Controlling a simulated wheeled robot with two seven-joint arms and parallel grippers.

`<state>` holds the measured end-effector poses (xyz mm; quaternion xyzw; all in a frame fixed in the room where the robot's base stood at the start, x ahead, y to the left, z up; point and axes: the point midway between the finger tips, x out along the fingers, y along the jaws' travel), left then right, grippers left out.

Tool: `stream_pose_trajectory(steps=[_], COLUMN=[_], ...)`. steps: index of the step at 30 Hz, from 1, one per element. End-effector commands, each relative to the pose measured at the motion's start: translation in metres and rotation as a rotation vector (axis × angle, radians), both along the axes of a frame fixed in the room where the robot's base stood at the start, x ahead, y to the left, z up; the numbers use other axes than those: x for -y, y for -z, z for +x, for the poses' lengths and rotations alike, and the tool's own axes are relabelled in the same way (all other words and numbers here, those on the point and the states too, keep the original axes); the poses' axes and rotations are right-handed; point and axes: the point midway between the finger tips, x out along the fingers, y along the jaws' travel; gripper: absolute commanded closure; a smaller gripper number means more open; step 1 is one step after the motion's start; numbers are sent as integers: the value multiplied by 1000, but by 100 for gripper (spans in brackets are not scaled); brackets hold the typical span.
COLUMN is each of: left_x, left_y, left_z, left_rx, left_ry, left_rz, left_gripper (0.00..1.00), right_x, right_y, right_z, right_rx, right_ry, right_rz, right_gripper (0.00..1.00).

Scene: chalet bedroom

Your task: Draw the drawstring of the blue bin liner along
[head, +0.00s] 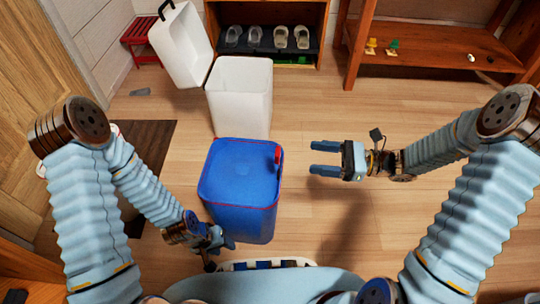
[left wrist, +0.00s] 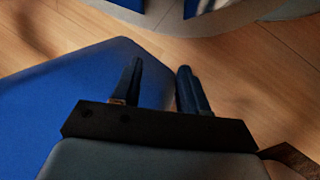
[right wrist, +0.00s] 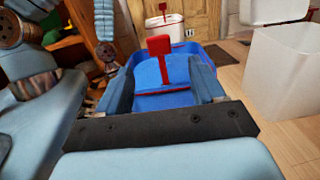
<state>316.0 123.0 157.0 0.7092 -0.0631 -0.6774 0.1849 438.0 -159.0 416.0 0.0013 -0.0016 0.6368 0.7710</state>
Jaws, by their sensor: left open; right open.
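The blue bin liner (head: 238,172) stands as a full, box-shaped blue block on the floor, with a red drawstring (head: 216,204) along its top edge. A red drawstring tab (head: 278,155) stands up at its right side. In the right wrist view the tab (right wrist: 159,47) shows upright beyond and between the fingers. My right gripper (head: 313,157) is open and empty, right of the tab, pointing at it and apart from it. My left gripper (head: 222,241) is low at the liner's front left corner. In the left wrist view it (left wrist: 163,75) is open and empty beside the blue surface.
A tall white bin (head: 240,95) stands behind the liner, with a white lid-like part (head: 180,45) tilted at its left. A shoe shelf (head: 268,50), a red stool (head: 140,38) and a wooden bench (head: 430,50) are at the back. A dark mat (head: 155,145) lies left. Floor on the right is clear.

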Motion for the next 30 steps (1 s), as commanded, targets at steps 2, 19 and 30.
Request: stream_pose_trajectory(steps=[2, 19, 30], left_x=[0, 0, 0], left_y=[2, 19, 19], left_z=[0, 1, 1], left_rx=[1, 4, 4], left_ry=[0, -3, -3], left_rz=[0, 1, 1], left_gripper=[56, 56, 56], right_x=[-14, -121, -128], right_y=[1, 1, 0], right_z=[1, 21, 22], right_rx=[0, -2, -1], right_ry=[-6, -6, -5], right_rz=[1, -3, -4], right_gripper=[32, 32, 32])
